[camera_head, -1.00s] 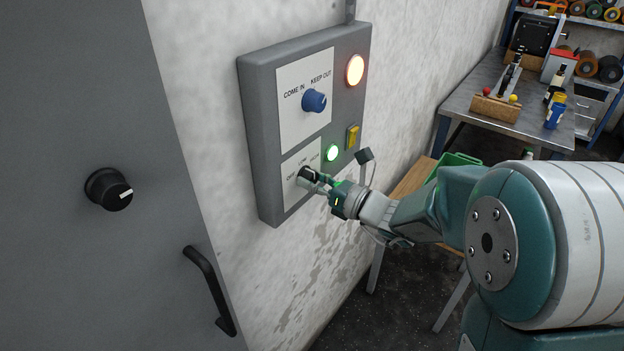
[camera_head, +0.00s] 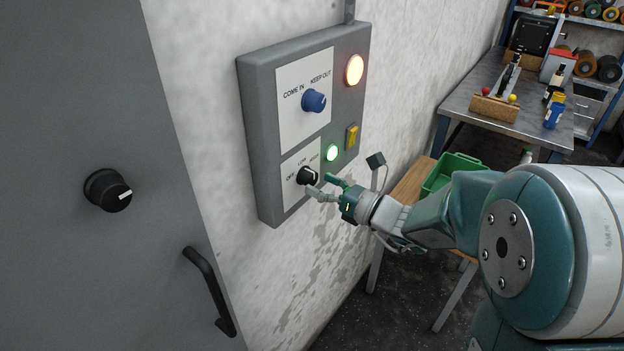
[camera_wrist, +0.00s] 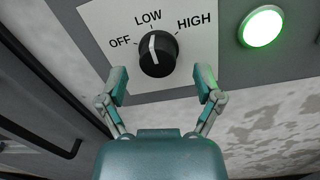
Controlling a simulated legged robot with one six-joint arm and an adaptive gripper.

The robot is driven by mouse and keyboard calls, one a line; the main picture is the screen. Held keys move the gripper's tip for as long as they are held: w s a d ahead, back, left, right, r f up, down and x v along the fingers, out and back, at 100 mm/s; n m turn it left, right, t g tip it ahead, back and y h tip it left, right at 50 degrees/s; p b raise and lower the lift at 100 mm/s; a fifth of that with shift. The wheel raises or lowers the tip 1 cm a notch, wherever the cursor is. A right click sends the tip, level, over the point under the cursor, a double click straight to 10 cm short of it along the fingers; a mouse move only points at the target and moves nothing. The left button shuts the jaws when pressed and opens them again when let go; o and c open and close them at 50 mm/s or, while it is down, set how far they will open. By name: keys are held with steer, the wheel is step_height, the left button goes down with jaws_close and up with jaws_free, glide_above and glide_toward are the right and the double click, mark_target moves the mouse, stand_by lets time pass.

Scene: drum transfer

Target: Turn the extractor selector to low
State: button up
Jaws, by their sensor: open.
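The extractor selector (camera_head: 306,175) is a black knob on the lower white plate of the grey wall box. It also shows in the wrist view (camera_wrist: 160,56), with labels OFF, LOW and HIGH around it. Its white pointer line points up to the LOW mark. My gripper (camera_head: 325,187) is open just in front of the knob, apart from it. In the wrist view my gripper's fingers (camera_wrist: 161,85) are spread wide below the knob, with nothing between them.
The grey box (camera_head: 262,150) also carries a blue COME IN/KEEP OUT knob (camera_head: 314,101), a lit warm lamp (camera_head: 355,70), a yellow switch (camera_head: 352,137) and a lit green lamp (camera_head: 332,153). A grey door with a black knob (camera_head: 108,190) and handle (camera_head: 210,290) is at left.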

steer(key=v, duration=0.9)
steer(key=shift+d, duration=0.25)
steer(key=shift+s, duration=0.2)
steer(key=s+a+f+n+g+h, duration=0.1)
steer(key=s+a+n+g+h, duration=0.2)
steer(key=s+n+g, duration=0.35)
steer(key=s+a+f+n+g+h, duration=0.1)
steer(key=s+a+n+g+h, duration=0.15)
steer(key=s+n, duration=0.55)
steer(key=s+d+r+n+t+h, duration=0.2)
steer(key=s+d+n+t+h, duration=0.1)
steer(key=d+n+h, duration=0.6)
steer(key=d+n, duration=0.1)
steer(key=n, duration=0.3)
steer(key=shift+s+r+t, duration=0.2)
steer(key=shift+s+t, duration=0.1)
steer(key=shift+s, duration=0.1)
steer(key=shift+h, duration=0.25)
